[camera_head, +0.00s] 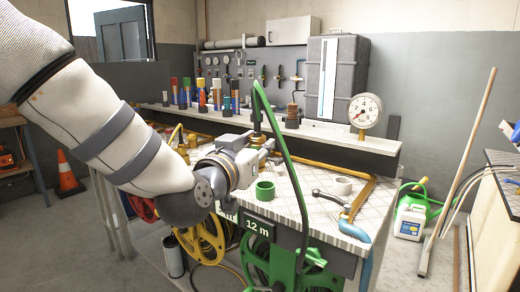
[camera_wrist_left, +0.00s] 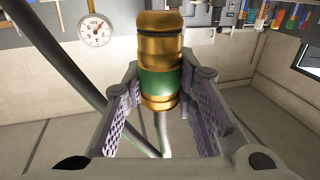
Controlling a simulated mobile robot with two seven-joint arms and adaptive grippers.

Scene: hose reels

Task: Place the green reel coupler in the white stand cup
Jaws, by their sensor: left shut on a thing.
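My left gripper (camera_head: 264,148) is shut on the green reel coupler (camera_head: 257,118) and holds it above the bench top. In the left wrist view the coupler (camera_wrist_left: 160,85) is a brass cylinder with a green band, between the purple ridged pads of my left gripper (camera_wrist_left: 166,98). The green hose arcs up from the green reel (camera_head: 285,262) to the coupler. The white stand cup (camera_head: 343,186) stands on the bench to the right of the gripper, with no coupler visible in it. My right gripper is not in view.
A green cup (camera_head: 265,190) stands on the bench just below the gripper. A lever handle (camera_head: 328,197) lies near the white cup. A yellow reel (camera_head: 203,240) hangs at the bench front. A raised shelf (camera_head: 340,139) with a pressure gauge (camera_head: 365,111) runs behind.

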